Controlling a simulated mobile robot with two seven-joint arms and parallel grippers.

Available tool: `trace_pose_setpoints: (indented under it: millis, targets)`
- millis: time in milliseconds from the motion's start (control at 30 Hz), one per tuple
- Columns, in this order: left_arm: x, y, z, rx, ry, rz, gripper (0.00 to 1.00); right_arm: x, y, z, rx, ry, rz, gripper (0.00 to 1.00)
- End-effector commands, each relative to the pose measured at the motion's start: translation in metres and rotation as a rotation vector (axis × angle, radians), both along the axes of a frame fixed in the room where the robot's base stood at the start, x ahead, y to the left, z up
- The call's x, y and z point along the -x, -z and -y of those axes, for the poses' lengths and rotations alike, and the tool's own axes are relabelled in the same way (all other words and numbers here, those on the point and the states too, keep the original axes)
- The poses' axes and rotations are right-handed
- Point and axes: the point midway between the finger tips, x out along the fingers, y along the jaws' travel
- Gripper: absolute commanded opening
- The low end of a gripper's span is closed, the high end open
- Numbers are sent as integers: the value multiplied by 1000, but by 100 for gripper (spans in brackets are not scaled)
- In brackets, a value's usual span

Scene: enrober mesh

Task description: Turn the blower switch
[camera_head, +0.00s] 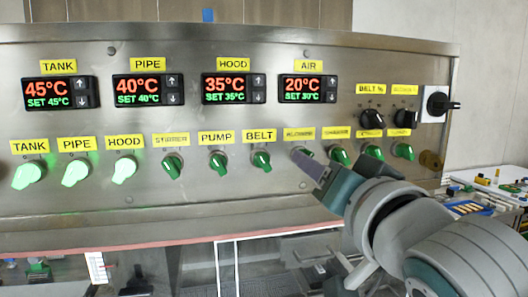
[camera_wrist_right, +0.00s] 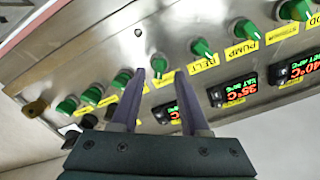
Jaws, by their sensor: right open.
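The blower switch is a dark green knob (camera_head: 306,151) under a yellow label (camera_head: 300,133), right of the belt knob, on the steel control panel. In the head view it is mostly hidden behind the fingers of my right gripper (camera_head: 304,160). In the right wrist view the green blower knob (camera_wrist_right: 158,63) shows between the two purple fingertips of the open right gripper (camera_wrist_right: 158,76). The fingers point at the panel, one on each side of the knob; I cannot tell whether they touch it. The knob is unlit. My left gripper is not in view.
Belt knob (camera_head: 262,160) and another green knob (camera_head: 340,155) sit close on either side. The tank knob (camera_head: 27,174), pipe knob and hood knob glow bright green. Displays line the panel above. A black rotary switch (camera_head: 438,104) is at the right end.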

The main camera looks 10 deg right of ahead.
Motion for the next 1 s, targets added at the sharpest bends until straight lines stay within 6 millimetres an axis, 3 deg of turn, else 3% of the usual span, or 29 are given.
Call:
trace_pose_setpoints:
  millis: [200, 567, 933, 1000]
  targets:
    - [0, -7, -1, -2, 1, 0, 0, -18, -1, 0, 0, 1, 1, 45]
    - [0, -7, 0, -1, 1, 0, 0, -21, 1, -1, 0, 1, 0, 44]
    - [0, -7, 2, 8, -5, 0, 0, -21, 1, -1, 0, 0, 0, 2]
    - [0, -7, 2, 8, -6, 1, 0, -21, 1, -1, 0, 0, 0, 0]
